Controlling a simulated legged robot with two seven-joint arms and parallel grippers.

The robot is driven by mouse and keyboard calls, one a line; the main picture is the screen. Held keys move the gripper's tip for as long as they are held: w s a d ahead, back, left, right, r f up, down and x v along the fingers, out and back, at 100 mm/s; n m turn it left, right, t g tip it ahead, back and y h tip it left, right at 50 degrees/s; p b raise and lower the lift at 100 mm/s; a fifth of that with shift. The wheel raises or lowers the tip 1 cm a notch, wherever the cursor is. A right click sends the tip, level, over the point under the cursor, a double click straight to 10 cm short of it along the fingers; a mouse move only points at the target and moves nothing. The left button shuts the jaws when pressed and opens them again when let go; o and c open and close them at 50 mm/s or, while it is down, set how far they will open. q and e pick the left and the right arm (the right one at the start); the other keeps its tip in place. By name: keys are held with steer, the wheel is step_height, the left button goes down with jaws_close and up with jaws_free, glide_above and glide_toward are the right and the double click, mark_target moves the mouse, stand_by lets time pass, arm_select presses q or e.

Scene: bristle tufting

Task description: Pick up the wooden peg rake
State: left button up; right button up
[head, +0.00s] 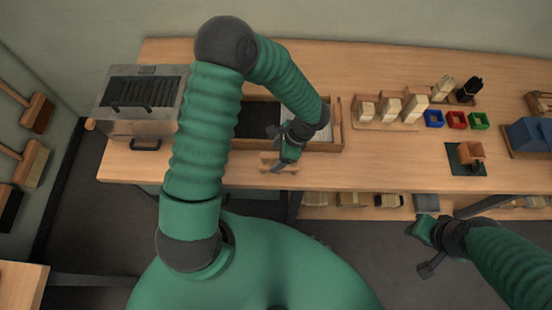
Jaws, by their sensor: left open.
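A small light-wood piece that looks like the wooden peg rake (267,158) lies at the front edge of the bench, in front of a wooden tray. My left gripper (279,152) is open right over it and hides part of it. I cannot tell whether the fingers touch it. My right gripper (424,250) hangs low at the right, in front of the bench and away from the rake. Its fingers look spread with nothing between them.
The wooden tray (341,132) with dark and pale sections stands behind the rake. A metal box (115,128) stands at left. Wooden blocks (391,107), blue, red and green bins (456,119) and a blue machine (528,134) stand at right. Bench room is free right of the tray.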

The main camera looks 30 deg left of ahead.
arm_select(q)
steer(key=shift+x, duration=0.8)
steer(key=shift+s+d+f, duration=0.2)
steer(key=shift+s+f, duration=0.05)
steer(key=shift+f, duration=0.1)
steer(key=shift+d, duration=0.55)
steer(key=shift+a, duration=0.1)
steer(key=shift+c, duration=1.4)
steer(key=shift+a+f, duration=0.1)
steer(key=shift+a, duration=0.4)
steer(key=c, duration=0.5)
steer(key=shift+a, duration=0.15)
steer(key=c, duration=0.5)
steer(key=shift+c, duration=1)
steer(key=shift+d, duration=0.45)
jaws_close()
arm_select(e)
steer(key=shift+s+d, duration=0.1)
steer(key=shift+d, duration=0.9)
